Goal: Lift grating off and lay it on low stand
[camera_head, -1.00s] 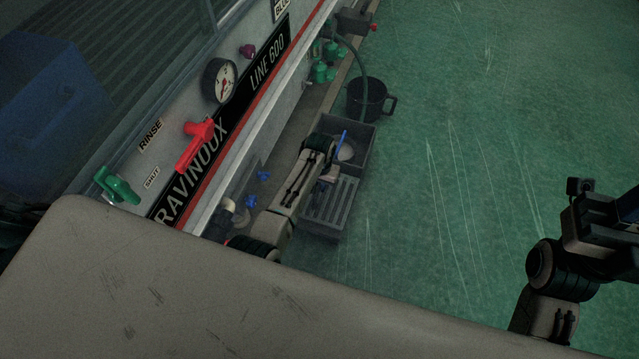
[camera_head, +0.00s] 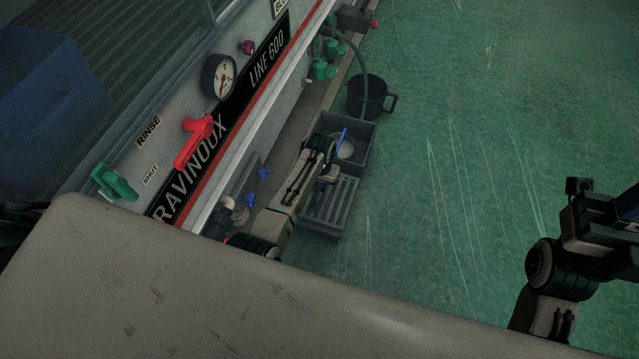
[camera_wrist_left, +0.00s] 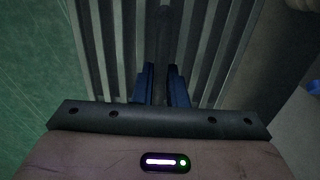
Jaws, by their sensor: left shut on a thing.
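The grating (camera_head: 338,212) is a dark grey slatted panel low beside the machine. It lies at the near end of a grey open basin (camera_head: 366,146). My left gripper (camera_head: 326,183) is over the grating, partly hidden by its own arm. In the left wrist view my left gripper's blue fingers (camera_wrist_left: 163,86) are shut on a bar in the middle of the grating (camera_wrist_left: 210,50). I cannot tell whether the grating rests on the basin or on a separate low stand. My right gripper (camera_head: 625,207) is at the right edge, dark and cut off, away from the grating.
The machine's front panel (camera_head: 262,75), with a red lever (camera_head: 194,142), runs along the left. The green floor to the right is clear.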

